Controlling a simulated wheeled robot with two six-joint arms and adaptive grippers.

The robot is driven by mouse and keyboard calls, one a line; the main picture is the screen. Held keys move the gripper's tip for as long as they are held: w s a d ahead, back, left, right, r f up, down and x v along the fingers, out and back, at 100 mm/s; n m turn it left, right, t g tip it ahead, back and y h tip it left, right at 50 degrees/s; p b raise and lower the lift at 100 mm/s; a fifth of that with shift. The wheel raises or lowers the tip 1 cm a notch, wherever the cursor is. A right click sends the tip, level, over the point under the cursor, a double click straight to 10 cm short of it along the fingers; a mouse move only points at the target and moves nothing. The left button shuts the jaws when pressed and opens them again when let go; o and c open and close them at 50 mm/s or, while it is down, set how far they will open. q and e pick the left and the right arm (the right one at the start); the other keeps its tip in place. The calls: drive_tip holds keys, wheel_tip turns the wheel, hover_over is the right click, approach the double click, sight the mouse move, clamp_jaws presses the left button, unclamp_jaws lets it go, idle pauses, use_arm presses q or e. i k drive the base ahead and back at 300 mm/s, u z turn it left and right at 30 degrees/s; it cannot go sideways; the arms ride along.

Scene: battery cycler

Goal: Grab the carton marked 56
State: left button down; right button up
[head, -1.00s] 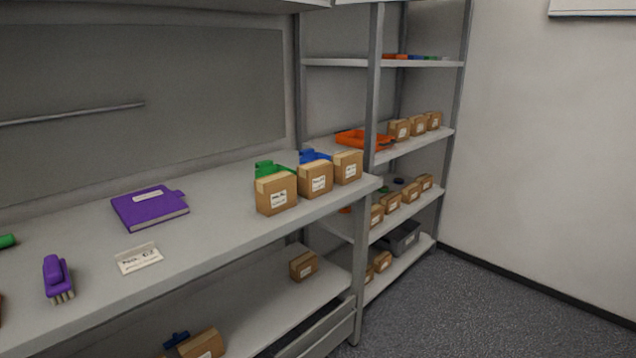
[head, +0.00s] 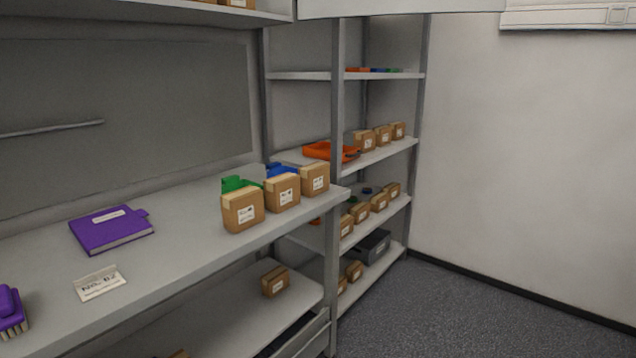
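Several brown cartons with white labels are in the head view, but the label print is too small to read, so I cannot tell which is marked 56. Three stand in a row at the right end of the bench: a front carton (head: 243,210), a middle carton (head: 282,192) and a back carton (head: 315,179). One carton (head: 275,281) sits alone on the shelf below. More cartons stand on the far rack, such as one on its upper shelf (head: 364,141) and one on a lower shelf (head: 360,213). Neither of my grippers is in view.
A purple binder (head: 110,229), a label card (head: 100,284) and a purple brush (head: 10,312) lie on the bench (head: 180,255). Green (head: 240,184) and blue (head: 280,170) items sit behind the cartons. An orange tray (head: 328,151) and a dark bin (head: 372,247) are on the rack. The floor (head: 450,310) at right is clear.

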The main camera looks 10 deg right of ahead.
sight(281, 192)
drive_tip(key=z, duration=1.25)
drive_tip(key=i, duration=1.7)
drive_tip(key=u, duration=3.4)
